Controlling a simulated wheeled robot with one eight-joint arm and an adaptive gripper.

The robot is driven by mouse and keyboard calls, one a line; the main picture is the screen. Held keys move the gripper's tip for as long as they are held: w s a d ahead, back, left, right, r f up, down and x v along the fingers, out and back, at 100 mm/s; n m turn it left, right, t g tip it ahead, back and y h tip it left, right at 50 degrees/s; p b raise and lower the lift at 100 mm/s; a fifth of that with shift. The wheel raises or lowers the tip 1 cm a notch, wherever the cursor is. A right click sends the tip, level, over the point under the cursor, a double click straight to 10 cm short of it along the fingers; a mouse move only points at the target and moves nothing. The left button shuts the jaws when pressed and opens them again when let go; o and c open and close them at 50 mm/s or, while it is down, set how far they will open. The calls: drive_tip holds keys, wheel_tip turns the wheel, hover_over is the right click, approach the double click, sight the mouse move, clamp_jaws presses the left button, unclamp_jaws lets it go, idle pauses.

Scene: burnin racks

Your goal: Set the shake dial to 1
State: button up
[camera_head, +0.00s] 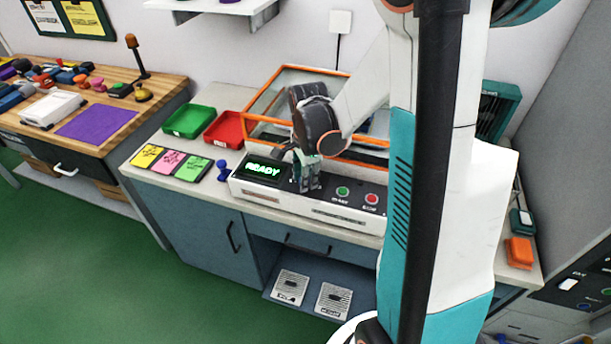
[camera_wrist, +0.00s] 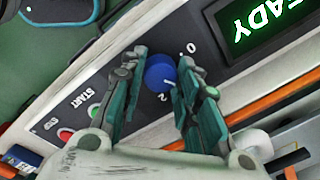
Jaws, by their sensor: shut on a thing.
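The shake dial (camera_wrist: 160,74) is a small round blue knob on the console's dark front panel. In the wrist view, numerals 0 and 2 show near it, and a pale pointer mark shows on its face; I cannot tell exactly which number the mark meets. My gripper (camera_wrist: 162,60) is shut on the dial, with one finger on each side of it. In the head view my gripper (camera_head: 306,182) is down at the console front, just right of the lit READY display (camera_head: 263,170), and hides the dial.
A green START button (camera_head: 342,191) and a red button (camera_head: 371,198) sit right of my gripper. An orange-framed clear box (camera_head: 262,106) stands behind. Colored cards (camera_head: 170,162), green (camera_head: 188,121) and red (camera_head: 226,128) trays, and a blue object (camera_head: 223,171) lie to the left.

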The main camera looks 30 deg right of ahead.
drive_tip(key=o, duration=1.1)
